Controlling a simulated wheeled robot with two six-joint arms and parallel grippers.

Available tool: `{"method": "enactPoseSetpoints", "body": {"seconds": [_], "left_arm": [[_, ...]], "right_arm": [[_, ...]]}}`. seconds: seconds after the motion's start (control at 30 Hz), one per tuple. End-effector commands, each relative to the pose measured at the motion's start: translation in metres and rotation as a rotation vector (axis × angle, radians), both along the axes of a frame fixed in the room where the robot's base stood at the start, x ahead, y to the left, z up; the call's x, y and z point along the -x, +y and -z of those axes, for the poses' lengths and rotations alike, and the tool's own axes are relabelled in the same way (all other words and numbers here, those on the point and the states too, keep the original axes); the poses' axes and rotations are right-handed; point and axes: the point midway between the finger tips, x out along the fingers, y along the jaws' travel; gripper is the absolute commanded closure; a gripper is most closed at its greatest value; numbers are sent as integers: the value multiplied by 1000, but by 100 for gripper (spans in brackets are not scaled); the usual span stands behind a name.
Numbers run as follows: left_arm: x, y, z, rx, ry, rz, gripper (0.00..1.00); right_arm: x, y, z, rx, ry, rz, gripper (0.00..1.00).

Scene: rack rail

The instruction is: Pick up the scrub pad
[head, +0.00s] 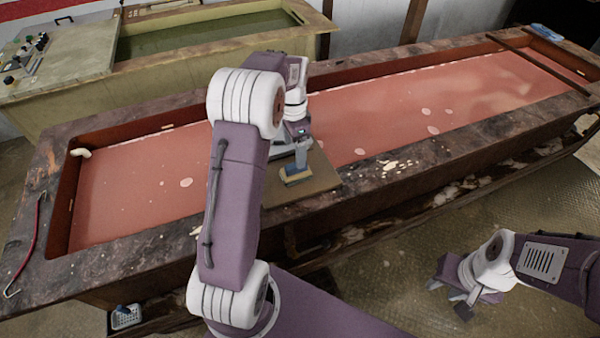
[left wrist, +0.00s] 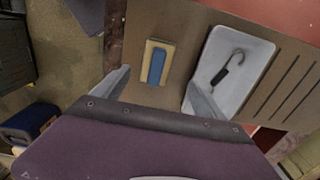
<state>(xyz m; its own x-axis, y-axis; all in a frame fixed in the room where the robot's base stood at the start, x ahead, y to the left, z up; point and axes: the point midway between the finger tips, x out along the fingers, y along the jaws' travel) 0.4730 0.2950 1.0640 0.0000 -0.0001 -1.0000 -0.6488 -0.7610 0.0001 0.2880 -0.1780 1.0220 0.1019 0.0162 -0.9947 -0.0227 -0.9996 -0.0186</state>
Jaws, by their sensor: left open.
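The scrub pad, a yellow block with a blue strip on top, lies on a brown board. It shows in the left wrist view (left wrist: 149,66) and in the head view (head: 296,181). My left gripper (head: 303,150) is above the board, close over the pad. In the left wrist view its fingers (left wrist: 159,86) are spread and empty, with the pad framed just beyond the gap between the tips. I cannot tell the exact height. My right gripper (head: 450,298) hangs over the floor at the lower right, its fingers apart and empty, away from the pad.
A white tray (left wrist: 214,89) holding a dark hook-like item sits beside the pad on the slotted board (left wrist: 185,28). The long tank (head: 130,190) of pink liquid lies behind the board. A red rod with hooked ends (head: 30,245) lies on the rim at left.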

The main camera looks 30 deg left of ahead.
Motion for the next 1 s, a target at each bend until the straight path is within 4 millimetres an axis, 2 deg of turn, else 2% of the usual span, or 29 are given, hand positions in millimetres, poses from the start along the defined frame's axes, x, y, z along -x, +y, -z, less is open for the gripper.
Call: {"method": "enactPoseSetpoints", "body": {"seconds": [0.13,0.37,0.6,0.87,0.9,1.0], "left_arm": [[2,-1,23,1,6,1,18],[1,-2,36,1,3,1,18],[2,-7,77,2,6,1,18],[1,-6,84,0,1,1,18],[1,-6,84,0,1,1,24],[1,-6,84,0,1,1,52]], "right_arm": [[0,0,-3,0,0,0,64],[0,0,-5,0,0,0,64],[0,0,-13,0,0,0,64],[0,0,-12,0,0,0,64],[0,0,-12,0,0,0,64],[0,0,-12,0,0,0,64]]}}
